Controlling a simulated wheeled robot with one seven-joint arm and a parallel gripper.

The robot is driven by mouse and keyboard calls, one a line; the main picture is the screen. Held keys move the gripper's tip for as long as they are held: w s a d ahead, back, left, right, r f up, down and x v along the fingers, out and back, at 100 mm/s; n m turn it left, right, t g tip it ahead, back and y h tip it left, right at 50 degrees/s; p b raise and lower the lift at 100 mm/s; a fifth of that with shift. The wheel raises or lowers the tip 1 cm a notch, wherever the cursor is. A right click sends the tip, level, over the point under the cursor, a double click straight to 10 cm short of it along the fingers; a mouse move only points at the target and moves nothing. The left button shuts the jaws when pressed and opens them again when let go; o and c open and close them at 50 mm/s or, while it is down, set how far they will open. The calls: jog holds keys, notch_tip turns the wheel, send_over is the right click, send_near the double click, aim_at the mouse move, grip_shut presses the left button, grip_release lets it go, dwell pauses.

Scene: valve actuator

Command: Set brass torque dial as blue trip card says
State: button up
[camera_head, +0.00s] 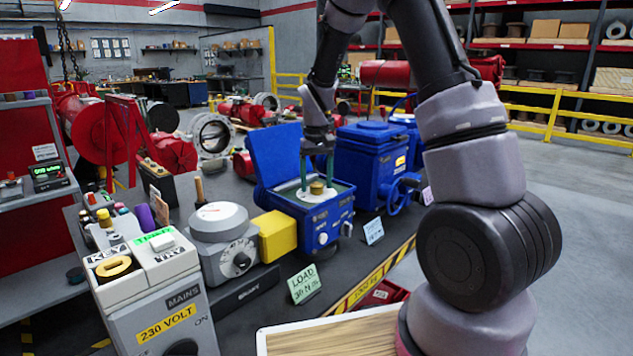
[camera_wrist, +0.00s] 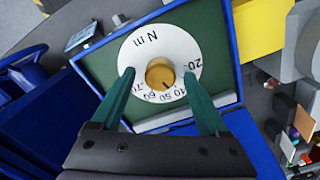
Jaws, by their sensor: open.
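The brass torque dial (camera_head: 317,187) sits in the opened blue actuator box (camera_head: 312,228), whose lid (camera_head: 275,155) stands up. In the wrist view the dial (camera_wrist: 160,73) is at the centre of a round white scale (camera_wrist: 150,45) marked N m, with 20 at the right and 50 and 60 near the bottom. I cannot tell its exact setting. My gripper (camera_wrist: 159,76) is open, its teal fingers on either side of the dial with gaps. In the head view my gripper (camera_head: 317,172) reaches down into the box. The pale blue card (camera_head: 374,231) stands right of the box; its writing is too small to read.
A green LOAD card (camera_head: 304,284) stands at the bench front. A yellow block (camera_head: 276,235) and a grey unit with a knob (camera_head: 225,245) are left of the box. A second blue actuator (camera_head: 366,160) with a handwheel stands behind, to the right.

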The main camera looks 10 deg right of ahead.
grip_shut()
jog(key=shift+m, duration=2.9)
grip_release()
